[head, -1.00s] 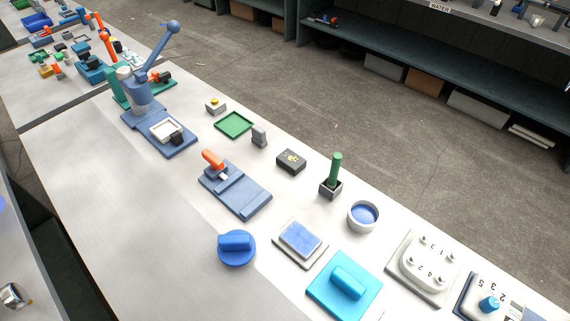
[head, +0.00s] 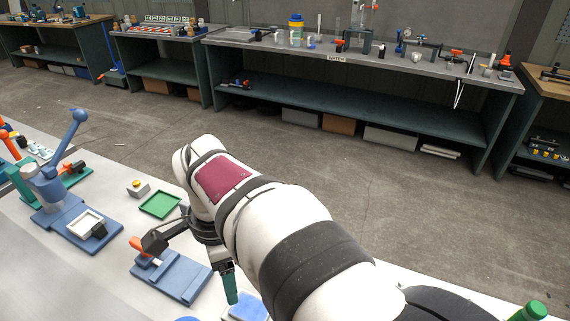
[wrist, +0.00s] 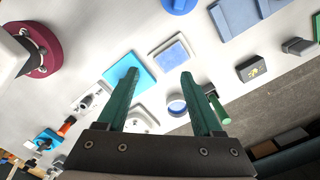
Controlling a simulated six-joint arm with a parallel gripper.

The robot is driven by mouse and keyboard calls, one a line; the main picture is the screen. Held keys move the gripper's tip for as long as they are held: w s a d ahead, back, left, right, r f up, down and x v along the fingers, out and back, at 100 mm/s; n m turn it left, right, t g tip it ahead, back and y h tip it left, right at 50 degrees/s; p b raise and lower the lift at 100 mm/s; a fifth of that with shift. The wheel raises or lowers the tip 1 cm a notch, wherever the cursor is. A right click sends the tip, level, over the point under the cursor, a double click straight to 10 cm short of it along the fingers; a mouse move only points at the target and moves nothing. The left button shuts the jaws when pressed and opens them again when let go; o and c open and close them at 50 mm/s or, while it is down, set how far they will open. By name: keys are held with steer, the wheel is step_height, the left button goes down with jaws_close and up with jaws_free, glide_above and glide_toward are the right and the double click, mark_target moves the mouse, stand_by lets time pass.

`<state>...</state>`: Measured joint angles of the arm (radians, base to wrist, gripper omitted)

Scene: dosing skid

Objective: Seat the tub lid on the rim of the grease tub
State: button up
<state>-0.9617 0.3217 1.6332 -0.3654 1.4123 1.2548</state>
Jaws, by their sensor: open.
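The tub lid, a round blue disc with a raised grip, shows at the top edge of the wrist view (wrist: 179,4). Only a sliver of the lid (head: 187,319) shows at the bottom of the head view. The grease tub (wrist: 177,105), a round white pot with blue inside, stands upright and uncovered, seen between the fingers near the right one. My arm hides it in the head view. My gripper (wrist: 160,75) is open and empty, its green fingers wide apart, above the bench and apart from the lid. In the head view a finger (head: 230,286) points down.
A cyan square plate (wrist: 130,72), a tray with a blue pad (wrist: 171,53), a white numbered plate (wrist: 143,122), a green cylinder (wrist: 219,108) and a black box (wrist: 252,69) surround the tub. A blue clamp base (head: 172,277) stands left of my gripper.

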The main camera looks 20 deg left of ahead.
steer(key=s+a+f, duration=0.4)
steer(key=s+a, duration=0.3)
steer(key=a, duration=0.4)
steer(key=shift+m, duration=0.4)
steer(key=f, duration=1.5)
steer(key=shift+d+f, duration=0.15)
steer(key=shift+d, duration=0.2)
jaws_close()
